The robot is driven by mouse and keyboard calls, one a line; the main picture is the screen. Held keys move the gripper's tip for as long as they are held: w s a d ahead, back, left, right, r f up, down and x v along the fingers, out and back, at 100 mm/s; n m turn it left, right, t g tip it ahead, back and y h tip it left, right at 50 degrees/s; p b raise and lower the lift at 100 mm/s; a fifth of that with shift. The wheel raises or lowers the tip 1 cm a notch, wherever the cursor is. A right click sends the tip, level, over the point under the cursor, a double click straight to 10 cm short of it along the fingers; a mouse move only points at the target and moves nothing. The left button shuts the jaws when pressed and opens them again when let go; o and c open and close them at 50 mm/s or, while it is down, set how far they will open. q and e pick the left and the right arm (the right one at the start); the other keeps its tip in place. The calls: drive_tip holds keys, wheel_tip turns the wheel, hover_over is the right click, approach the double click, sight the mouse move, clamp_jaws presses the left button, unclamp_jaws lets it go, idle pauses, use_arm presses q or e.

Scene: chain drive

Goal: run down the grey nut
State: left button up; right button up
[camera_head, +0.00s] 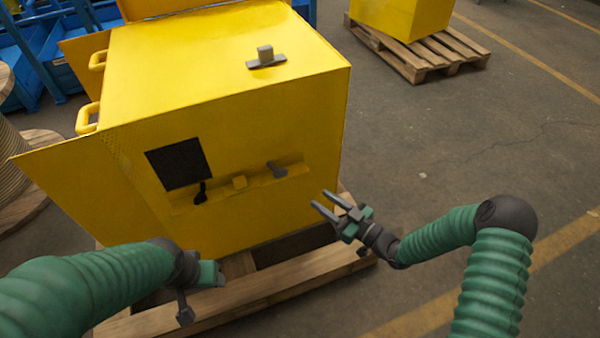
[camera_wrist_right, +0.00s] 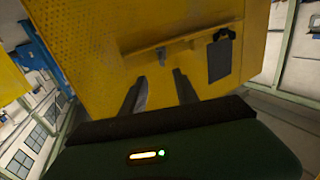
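A small grey piece (camera_head: 277,169), which looks like the grey nut, sits at the right end of a ledge on the front of the yellow cabinet (camera_head: 220,105). In the right wrist view the grey piece (camera_wrist_right: 161,55) shows ahead, beyond the fingertips. A yellow block (camera_head: 239,182) and a black part (camera_head: 200,194) sit left of it. My right gripper (camera_head: 322,200) is open and empty, right of the cabinet front and apart from the grey piece. My left gripper (camera_head: 208,276) is low before the cabinet; its fingers are too unclear to tell their state.
A grey block on a flat plate (camera_head: 266,58) lies on the cabinet top. A black square panel (camera_head: 180,163) is on the front. An open yellow door (camera_head: 80,185) juts out left. The cabinet stands on a wooden pallet (camera_head: 300,272).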

drive_tip(key=b, duration=0.1)
approach(285, 175)
drive_tip(key=a, duration=0.1)
drive_tip(key=b+x, duration=0.1)
drive_tip(key=x, duration=0.3)
drive_tip(key=w+d+b+x, duration=0.1)
drive_tip(key=x, duration=0.1)
drive_tip(key=shift+w+a+f+b, duration=0.2)
drive_tip(key=shift+w+f+b, duration=0.05)
drive_tip(key=shift+f+b, duration=0.1)
drive_tip(key=a, duration=0.1)
drive_tip(key=w+a, duration=0.2)
drive_tip(key=shift+a+r+b, duration=0.1)
drive_tip(key=shift+r+b, duration=0.15)
drive_tip(key=shift+b, duration=0.05)
drive_tip(key=shift+a, duration=0.2)
drive_tip(key=shift+d, duration=0.2)
drive_tip(key=shift+c, duration=0.2)
drive_tip(key=shift+d, duration=0.3)
drive_tip(key=c, duration=0.5)
drive_tip(key=shift+c, duration=1.1)
use_arm(q)
drive_tip(key=f, duration=0.1)
drive_tip(key=a+f, duration=0.1)
drive_tip(key=f, duration=0.3)
drive_tip(key=shift+a, duration=0.35)
use_arm(e)
drive_tip(key=shift+a+r, duration=0.1)
drive_tip(key=shift+a, duration=0.05)
clamp_jaws()
